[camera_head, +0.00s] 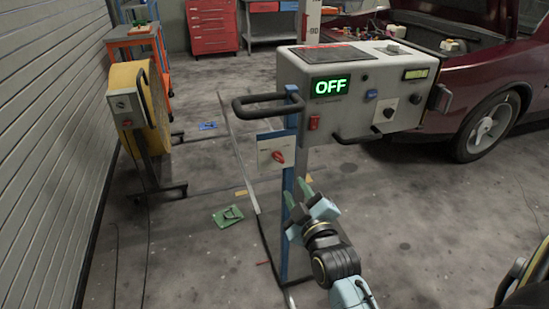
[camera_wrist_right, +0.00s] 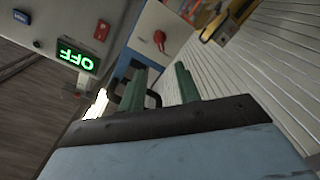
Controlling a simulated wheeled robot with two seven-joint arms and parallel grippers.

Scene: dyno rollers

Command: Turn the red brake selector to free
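The red brake selector (camera_head: 278,157) is a small red knob on a pale plate (camera_head: 265,148) fixed to the blue post below the console. In the right wrist view the red knob (camera_wrist_right: 159,37) shows near the top, beyond the fingertips. My right gripper (camera_head: 299,193) is below and slightly right of the selector, apart from it. In the wrist view its two green fingers (camera_wrist_right: 160,82) stand apart with nothing between them. My left gripper is not seen in the head view. The plate's lettering is too small to read.
The grey console (camera_head: 345,85) carries a green OFF display (camera_head: 331,85), a red switch (camera_head: 314,122) and black handles. A yellow fan-like unit (camera_head: 135,105) stands at left by the slatted wall. A dark red car (camera_head: 470,75) is at right.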

